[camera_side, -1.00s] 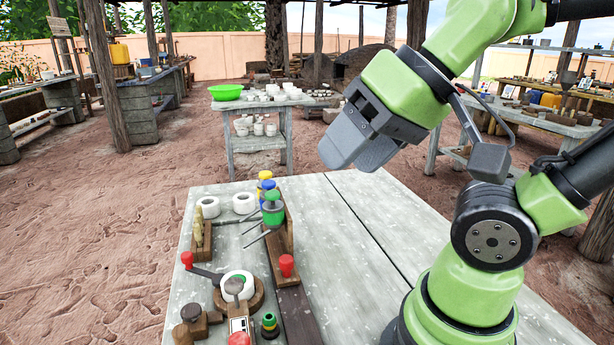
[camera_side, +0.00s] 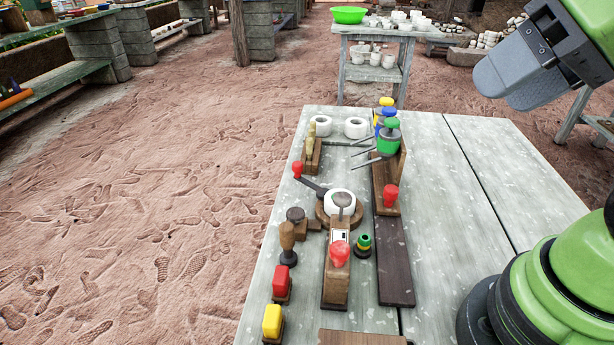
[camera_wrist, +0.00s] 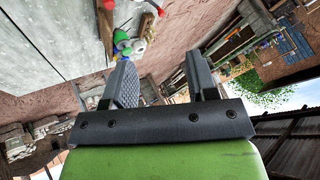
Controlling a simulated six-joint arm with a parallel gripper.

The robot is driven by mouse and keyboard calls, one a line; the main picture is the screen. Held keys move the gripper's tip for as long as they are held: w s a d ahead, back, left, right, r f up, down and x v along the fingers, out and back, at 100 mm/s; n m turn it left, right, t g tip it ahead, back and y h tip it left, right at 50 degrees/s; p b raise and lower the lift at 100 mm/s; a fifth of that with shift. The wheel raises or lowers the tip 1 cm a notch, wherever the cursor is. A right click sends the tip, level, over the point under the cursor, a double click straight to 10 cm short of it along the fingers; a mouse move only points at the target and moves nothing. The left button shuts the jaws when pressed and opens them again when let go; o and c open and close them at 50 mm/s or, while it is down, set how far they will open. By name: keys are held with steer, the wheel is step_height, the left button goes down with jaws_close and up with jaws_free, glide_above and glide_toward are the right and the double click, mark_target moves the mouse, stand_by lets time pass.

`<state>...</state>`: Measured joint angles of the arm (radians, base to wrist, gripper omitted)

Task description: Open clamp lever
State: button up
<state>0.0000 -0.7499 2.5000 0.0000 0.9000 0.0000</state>
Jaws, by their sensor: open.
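A clamp fixture stands on the grey table in the side view. A wooden block (camera_side: 336,285) carries a red knob (camera_side: 339,252) at its near end, and a grey pad (camera_side: 343,199) sits over a white ring (camera_side: 333,207) on a round wooden base. A dark lever with a red end (camera_side: 297,170) reaches left from the ring. I cannot tell which red-ended part is the clamp lever. My gripper (camera_side: 507,92) is high at the upper right, well away from the fixture. In the wrist view its fingers (camera_wrist: 160,62) are apart with nothing between them.
A rack (camera_side: 391,175) holds tools with green, blue and yellow handles behind the fixture. Stamps with red (camera_side: 282,281) and yellow (camera_side: 272,321) tops stand at the near left. White rings (camera_side: 356,127) lie at the back. The table's right side (camera_side: 460,190) is clear.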

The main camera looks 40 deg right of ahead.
steer(key=shift+w, duration=0.25)
steer(key=c, duration=0.7)
steer(key=w, duration=0.2)
steer(key=w+g+h, duration=0.1)
steer(key=w, duration=0.2)
steer(key=w+g+h, duration=0.1)
steer(key=w, duration=0.2)
steer(key=shift+w+d+f+n, duration=0.25)
steer(key=shift+d+f+n, duration=0.05)
steer(key=shift+f+n, duration=0.1)
jaws_close()
steer(key=w+a+f+n+h, duration=0.2)
steer(key=w+a+f, duration=0.2)
steer(key=w+f, duration=0.4)
steer(key=w+a+f+n+h, duration=0.2)
steer(key=w+a+f, duration=0.3)
steer(key=w+f, duration=0.4)
steer(key=shift+w+f+h, duration=0.3)
steer(key=shift+w+h, duration=0.05)
steer(key=shift+h, duration=0.05)
steer(key=shift+d, duration=0.1)
